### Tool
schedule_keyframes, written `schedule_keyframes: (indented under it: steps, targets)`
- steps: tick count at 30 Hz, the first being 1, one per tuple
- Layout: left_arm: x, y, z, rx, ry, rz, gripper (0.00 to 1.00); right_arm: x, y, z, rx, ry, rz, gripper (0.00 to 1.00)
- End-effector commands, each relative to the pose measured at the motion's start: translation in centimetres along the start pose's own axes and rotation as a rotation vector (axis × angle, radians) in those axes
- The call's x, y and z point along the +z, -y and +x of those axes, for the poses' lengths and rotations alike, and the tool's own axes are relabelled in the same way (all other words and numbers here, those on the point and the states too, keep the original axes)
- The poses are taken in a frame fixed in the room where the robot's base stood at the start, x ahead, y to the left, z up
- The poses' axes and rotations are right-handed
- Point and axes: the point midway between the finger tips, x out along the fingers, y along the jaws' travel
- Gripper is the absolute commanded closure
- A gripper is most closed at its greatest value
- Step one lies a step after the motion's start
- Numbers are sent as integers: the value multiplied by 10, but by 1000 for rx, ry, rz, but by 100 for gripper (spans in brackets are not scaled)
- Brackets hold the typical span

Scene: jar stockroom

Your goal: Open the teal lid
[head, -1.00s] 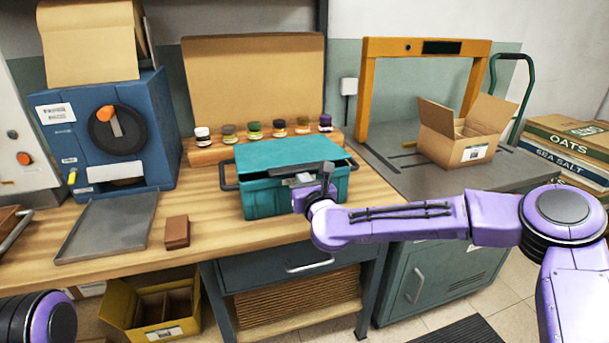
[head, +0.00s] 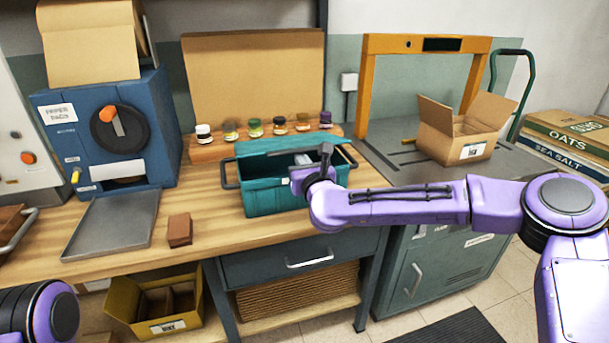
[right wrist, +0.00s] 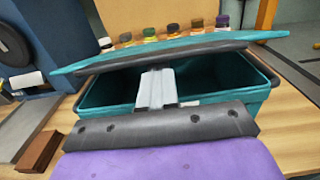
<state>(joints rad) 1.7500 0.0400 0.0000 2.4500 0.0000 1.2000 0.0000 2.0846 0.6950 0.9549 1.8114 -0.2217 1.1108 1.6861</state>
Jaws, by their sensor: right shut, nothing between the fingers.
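The teal lid (head: 285,143) is tilted up at the front of the teal box (head: 272,202), and the dark inside of the box shows beneath it. In the right wrist view the lid (right wrist: 235,40) crosses above the box (right wrist: 235,103) with a clear gap under its dark front edge. My right gripper (head: 297,174) is at the box's front right, its pale fingers shut and empty. In the right wrist view the fingers (right wrist: 157,86) reach into the gap under the lid's edge. Whether they touch the lid is unclear. My left gripper is out of view.
Several small jars stand on a wooden rack (head: 210,150) behind the box. A blue machine (head: 150,130), a grey tray (head: 110,225) and a brown block (head: 179,230) are on the left. A cardboard box (head: 450,145) stands at the right. The bench in front of the box is clear.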

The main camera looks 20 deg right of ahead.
Motion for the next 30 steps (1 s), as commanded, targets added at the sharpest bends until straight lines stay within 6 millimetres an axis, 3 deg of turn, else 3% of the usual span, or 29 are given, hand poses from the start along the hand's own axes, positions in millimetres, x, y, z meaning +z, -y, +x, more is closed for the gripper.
schedule_keyframes:
  steps: [15,30]
  targets:
    - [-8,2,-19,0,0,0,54,36,0,12,1,0,0,100]
    - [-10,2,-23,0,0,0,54,45,0,21,0,1,0,100]
